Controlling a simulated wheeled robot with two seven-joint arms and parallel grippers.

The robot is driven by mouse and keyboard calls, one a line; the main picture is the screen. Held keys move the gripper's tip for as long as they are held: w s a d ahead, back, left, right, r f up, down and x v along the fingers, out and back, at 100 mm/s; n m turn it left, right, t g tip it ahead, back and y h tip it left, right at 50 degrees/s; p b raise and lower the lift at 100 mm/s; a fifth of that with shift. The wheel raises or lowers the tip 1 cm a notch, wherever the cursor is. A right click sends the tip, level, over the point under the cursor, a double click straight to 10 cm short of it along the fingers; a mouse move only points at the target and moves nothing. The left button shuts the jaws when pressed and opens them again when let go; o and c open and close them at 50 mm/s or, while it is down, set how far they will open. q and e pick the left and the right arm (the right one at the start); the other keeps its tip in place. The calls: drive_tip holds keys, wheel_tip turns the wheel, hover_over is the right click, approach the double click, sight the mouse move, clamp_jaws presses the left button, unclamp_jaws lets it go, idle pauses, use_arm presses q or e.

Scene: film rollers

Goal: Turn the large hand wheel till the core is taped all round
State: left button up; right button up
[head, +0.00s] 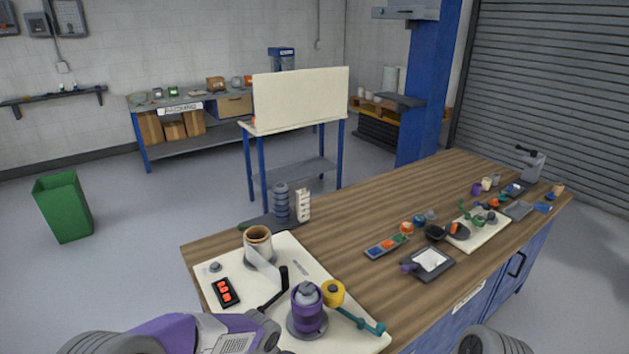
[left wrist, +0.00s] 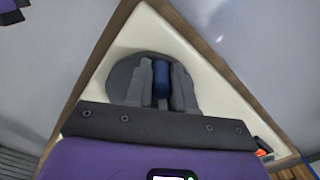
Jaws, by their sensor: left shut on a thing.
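In the left wrist view the large hand wheel (left wrist: 120,75) is a grey disc at a corner of the pale board. My left gripper (left wrist: 161,88) is shut on its upright blue handle (left wrist: 161,75). In the head view my left gripper (head: 268,332) shows at the bottom, and the wheel is hidden there. The core (head: 258,234), a brown ring-shaped tube, stands upright at the board's far end. A pale strip (head: 265,268) runs from it towards a black post (head: 284,274). The core's far side is hidden, so I cannot tell how far round it is taped. My right gripper is out of view.
Small trays and parts lie at the right.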

use_arm(q)
drive_tip(key=shift+s+d, duration=0.3)
drive_tip(key=shift+d, duration=0.35)
drive_tip(key=shift+d, duration=1.1)
drive_tip(key=shift+w+d, duration=0.3)
drive_tip(key=shift+d, duration=0.6)
